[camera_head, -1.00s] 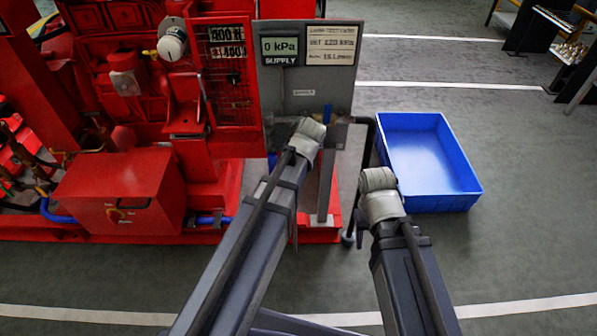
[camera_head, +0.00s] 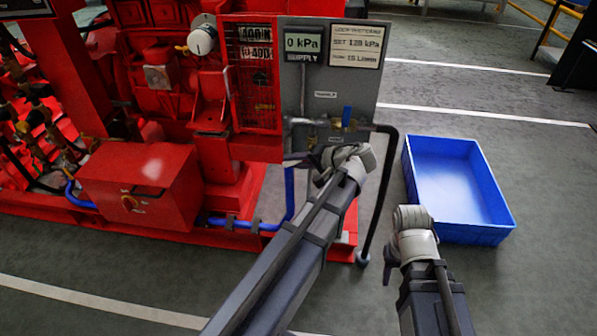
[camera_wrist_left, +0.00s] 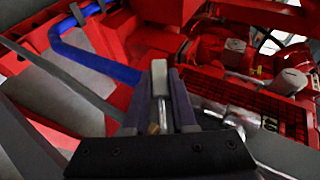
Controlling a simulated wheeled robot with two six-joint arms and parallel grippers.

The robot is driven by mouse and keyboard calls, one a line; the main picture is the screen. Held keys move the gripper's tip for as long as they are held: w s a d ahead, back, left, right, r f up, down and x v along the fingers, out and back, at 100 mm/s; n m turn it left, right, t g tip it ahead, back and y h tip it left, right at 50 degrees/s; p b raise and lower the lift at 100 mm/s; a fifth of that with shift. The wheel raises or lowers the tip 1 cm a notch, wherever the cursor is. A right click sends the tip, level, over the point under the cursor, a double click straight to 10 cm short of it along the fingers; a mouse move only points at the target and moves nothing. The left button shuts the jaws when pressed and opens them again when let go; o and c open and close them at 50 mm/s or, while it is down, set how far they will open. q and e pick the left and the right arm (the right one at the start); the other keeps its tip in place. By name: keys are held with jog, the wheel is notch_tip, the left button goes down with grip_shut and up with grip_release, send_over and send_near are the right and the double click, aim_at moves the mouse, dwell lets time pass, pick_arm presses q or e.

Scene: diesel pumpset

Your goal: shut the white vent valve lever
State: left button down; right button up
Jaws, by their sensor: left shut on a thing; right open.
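The white vent valve lever (camera_wrist_left: 160,78) shows in the left wrist view as a short pale bar standing between my fingers. My left gripper (camera_wrist_left: 160,100) is shut on it, with one dark finger on each side. A brass-coloured bit shows just below the lever. In the head view my left wrist covers the space below the grey panel (camera_head: 300,100), so the lever and left fingertips are hidden there. My right gripper (camera_head: 391,272) is a small dark shape beside its pale wrist, away from the panel; its fingers are hard to make out.
A blue-handled valve (camera_head: 347,116) sits low on the panel, below the 0 kPa display (camera_head: 303,46). A black pipe (camera_head: 383,190) runs down at its right. A blue crate (camera_head: 487,226) stands on the floor. The red pumpset (camera_head: 150,185) fills the left.

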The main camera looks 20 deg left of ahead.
pick_arm(q)
jog(key=y+b, duration=0.2)
jog(key=b, duration=0.1)
jog(key=r+m+y+b, duration=0.1)
jog(key=shift+s+a, duration=0.2)
jog(key=shift+a, duration=0.1)
jog(key=shift+r+m+y+b, duration=0.4)
jog(key=shift+r+y+b, duration=0.2)
jog(key=shift+y+b, duration=0.6)
jog(key=c, duration=0.7)
grip_release()
jog(key=shift+r, duration=0.1)
jog(key=d, duration=0.7)
jog(key=shift+s+d+r, duration=0.1)
jog(key=shift+s+d, duration=0.2)
jog(key=shift+s, duration=0.1)
